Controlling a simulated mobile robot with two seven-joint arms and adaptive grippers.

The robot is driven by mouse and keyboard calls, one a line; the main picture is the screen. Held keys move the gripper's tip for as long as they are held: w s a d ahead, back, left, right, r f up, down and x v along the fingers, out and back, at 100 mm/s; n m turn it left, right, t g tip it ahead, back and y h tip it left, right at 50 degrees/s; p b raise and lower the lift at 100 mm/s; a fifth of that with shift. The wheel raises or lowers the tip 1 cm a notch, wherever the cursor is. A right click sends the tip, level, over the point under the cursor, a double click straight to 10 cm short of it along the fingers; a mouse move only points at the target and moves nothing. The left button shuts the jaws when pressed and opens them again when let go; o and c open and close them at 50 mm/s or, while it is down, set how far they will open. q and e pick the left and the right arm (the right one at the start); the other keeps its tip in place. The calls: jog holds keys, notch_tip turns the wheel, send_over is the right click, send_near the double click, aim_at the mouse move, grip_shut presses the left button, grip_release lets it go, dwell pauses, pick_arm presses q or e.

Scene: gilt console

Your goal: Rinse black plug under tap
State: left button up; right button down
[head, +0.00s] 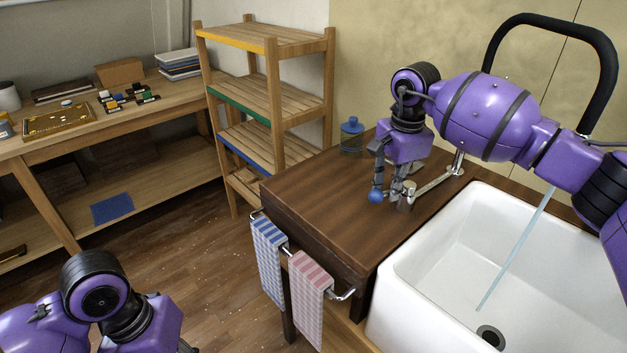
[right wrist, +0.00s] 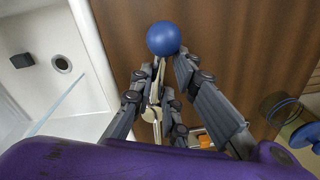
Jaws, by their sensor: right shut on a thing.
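My right gripper (head: 388,188) is over the dark wooden counter, left of the sink. In the right wrist view it (right wrist: 168,66) is shut on the tap lever (right wrist: 155,100), near the lever's blue ball knob (right wrist: 164,38). The knob (head: 376,196) pokes out past the fingers in the head view. A water stream (head: 515,250) falls from the tap's black curved spout (head: 545,22) into the white sink (head: 445,255). A small dark block (right wrist: 22,60), possibly the black plug, lies in the sink near the drain (right wrist: 62,63). My left arm is low at left; its fingers are out of frame.
A blue jar (head: 351,136) stands at the counter's back left; its lid shows in the right wrist view. Two checked towels (head: 310,285) hang on the counter's front rail. A wooden shelf unit (head: 268,90) and a workbench (head: 70,140) stand at left. The front of the counter is clear.

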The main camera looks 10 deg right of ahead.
jog(key=shift+w+a+r, duration=0.1)
jog(key=shift+w+r, duration=0.05)
jog(key=shift+r, duration=0.05)
jog(key=c, duration=2)
grip_release()
jog(key=shift+o, duration=1)
jog(key=shift+f, duration=0.15)
notch_tip(320, 180, up, 12)
jog(key=shift+s, duration=0.35)
